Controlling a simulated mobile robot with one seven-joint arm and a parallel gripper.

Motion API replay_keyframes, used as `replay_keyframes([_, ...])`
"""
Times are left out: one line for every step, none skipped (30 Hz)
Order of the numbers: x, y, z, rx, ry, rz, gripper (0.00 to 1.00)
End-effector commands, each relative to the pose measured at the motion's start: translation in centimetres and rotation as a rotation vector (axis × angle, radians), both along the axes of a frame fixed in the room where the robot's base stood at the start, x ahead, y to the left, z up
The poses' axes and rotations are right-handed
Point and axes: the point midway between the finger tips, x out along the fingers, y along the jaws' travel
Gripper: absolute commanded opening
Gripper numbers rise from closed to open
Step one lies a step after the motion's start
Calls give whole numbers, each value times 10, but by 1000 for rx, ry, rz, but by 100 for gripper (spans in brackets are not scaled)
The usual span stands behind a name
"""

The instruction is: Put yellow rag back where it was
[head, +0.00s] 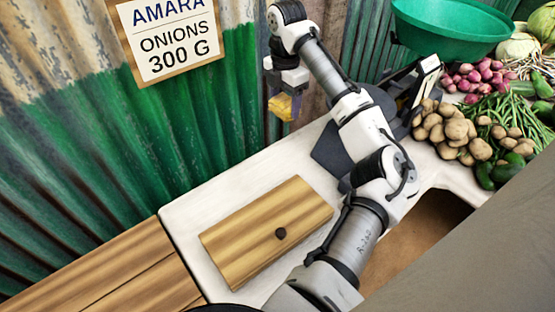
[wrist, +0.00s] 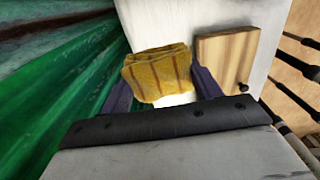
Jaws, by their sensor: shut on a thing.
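The yellow rag (wrist: 158,74) is a folded cloth with brown stripes, held between the two fingers of my gripper (wrist: 160,90) in the wrist view. In the head view the rag (head: 281,107) hangs below my gripper (head: 287,98), in front of the corrugated wall and above the far side of the white counter. The gripper is shut on the rag. The rag appears clear of the counter top.
A wooden board with a dark knob (head: 265,232) lies on the white counter (head: 190,207). A scale with a green pan (head: 450,30) stands behind my arm. Potatoes (head: 445,128), onions (head: 480,75) and green vegetables crowd the right. A sign (head: 170,40) hangs on the wall.

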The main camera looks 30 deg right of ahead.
Motion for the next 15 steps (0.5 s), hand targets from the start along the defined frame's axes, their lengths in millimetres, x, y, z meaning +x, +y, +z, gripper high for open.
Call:
replay_keyframes([0, 1, -12, 7, 2, 1, 42])
replay_keyframes([0, 2, -19, 7, 2, 1, 42])
replay_keyframes([0, 2, -30, 8, 1, 1, 42])
replay_keyframes([0, 2, -38, 9, 1, 1, 42])
replay_keyframes([0, 2, -46, 10, 1, 1, 42])
replay_keyframes([0, 2, -57, 9, 1, 2, 42])
replay_keyframes([0, 2, -65, 9, 1, 1, 42])
replay_keyframes([0, 3, -73, 10, 1, 1, 42])
replay_keyframes([0, 3, -84, 10, 1, 2, 42])
replay_keyframes([0, 2, -91, 8, 1, 1, 42])
replay_keyframes([0, 2, -99, 8, 1, 1, 42])
replay_keyframes([0, 3, -108, 8, 1, 1, 42])
replay_keyframes([0, 1, -113, 4, 2, -1, 42])
replay_keyframes([-1, 1, -118, 3, 2, -1, 42])
replay_keyframes([-1, 1, -126, 3, 2, -1, 42])
